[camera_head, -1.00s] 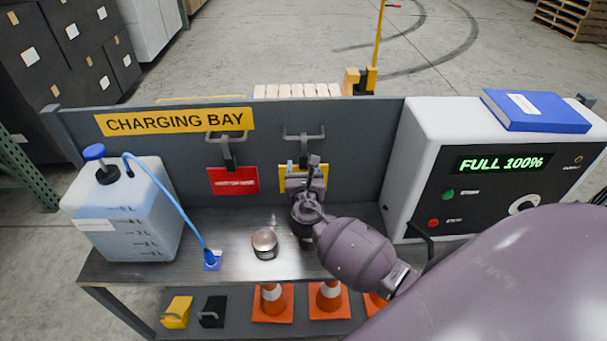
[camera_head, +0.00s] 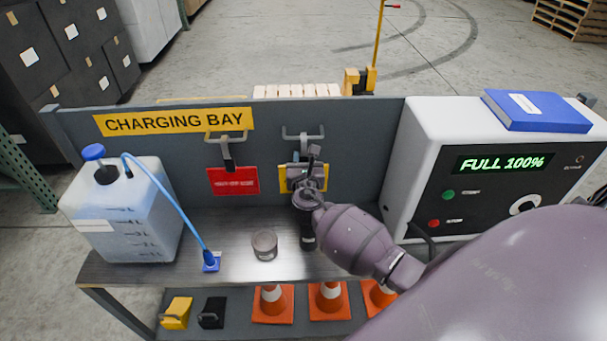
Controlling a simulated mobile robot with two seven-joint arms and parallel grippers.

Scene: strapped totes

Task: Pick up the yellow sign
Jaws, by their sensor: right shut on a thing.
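The yellow sign (camera_head: 284,184) hangs at the grey back panel below a grey hook (camera_head: 303,136), to the right of the red sign. My right gripper (camera_head: 306,168) is in front of it, shut on the sign, and hides most of its face. Only the sign's left and right edges show around the gripper. Whether the sign is still on its hook cannot be told. My left gripper is not in view.
A red sign (camera_head: 233,181) hangs on the left hook. A white jug (camera_head: 124,215) stands left, and a white charger (camera_head: 415,120) stands right of my arm.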

